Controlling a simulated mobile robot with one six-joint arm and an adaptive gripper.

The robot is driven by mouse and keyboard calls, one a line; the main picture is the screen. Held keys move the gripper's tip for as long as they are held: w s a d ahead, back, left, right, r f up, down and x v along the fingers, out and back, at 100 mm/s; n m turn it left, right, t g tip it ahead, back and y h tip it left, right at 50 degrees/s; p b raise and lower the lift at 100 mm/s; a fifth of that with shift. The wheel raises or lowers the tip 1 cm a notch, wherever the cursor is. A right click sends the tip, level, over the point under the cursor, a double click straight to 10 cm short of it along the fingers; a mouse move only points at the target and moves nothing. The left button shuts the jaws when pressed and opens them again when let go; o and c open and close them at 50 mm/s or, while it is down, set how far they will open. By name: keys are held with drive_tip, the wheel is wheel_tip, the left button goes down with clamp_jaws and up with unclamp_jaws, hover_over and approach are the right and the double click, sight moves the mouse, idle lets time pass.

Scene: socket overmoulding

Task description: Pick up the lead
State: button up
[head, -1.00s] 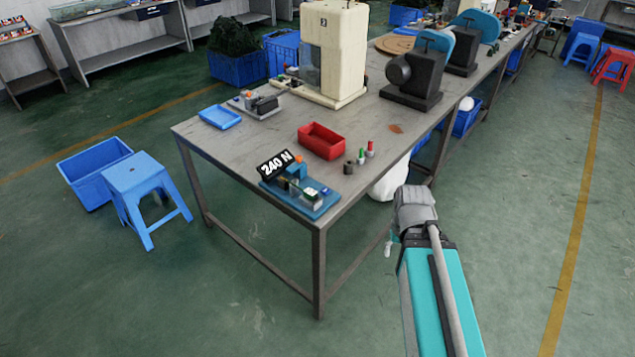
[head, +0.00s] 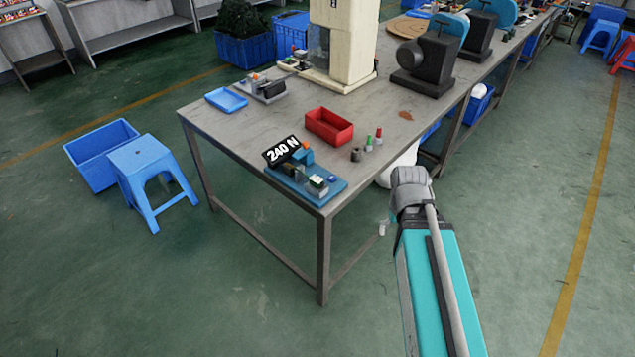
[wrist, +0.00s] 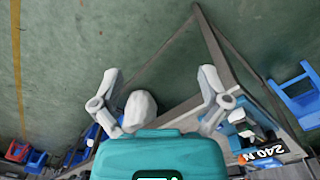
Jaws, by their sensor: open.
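I cannot make out a lead for certain in either view. Small parts stand on the grey table (head: 227,125), too small to identify. My gripper (wrist: 160,80) is open in the wrist view, its two grey fingers spread wide with nothing between their tips. It is over the floor beside the table. In the head view my arm hides most of it.
A blue fixture (head: 325,194) with a "240 N" sign (head: 282,151) is at the near table corner. A red bin (head: 330,127), blue tray (head: 226,100) and cream machine (head: 343,45) stand behind.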

drive_tip(key=w+a+f+n+t+h+b, duration=0.2)
drive_tip(key=w+a+f+n+h+b, duration=0.15)
drive_tip(key=w+a+n, duration=0.35)
drive_tip(key=n+t+h+b, duration=0.4)
drive_tip(key=n+t+b, duration=0.55)
drive_tip(key=n, duration=1.15)
approach(315, 179)
drive_tip(key=a+r, duration=0.1)
drive_tip(key=shift+s+a+g, duration=0.25)
drive_tip(key=shift+s+g, duration=0.1)
drive_tip(key=shift+s, duration=0.05)
drive_tip(key=shift+w+d+b, duration=0.1)
drive_tip(key=shift+b, duration=0.2)
drive_tip(key=b+x, duration=0.3)
drive_tip(key=x, duration=0.4)
drive_tip(key=shift+f, duration=0.1)
drive_tip(key=shift+w+d+f, duration=0.15)
drive_tip(key=shift+w+d, duration=0.3)
drive_tip(key=shift+d, duration=0.05)
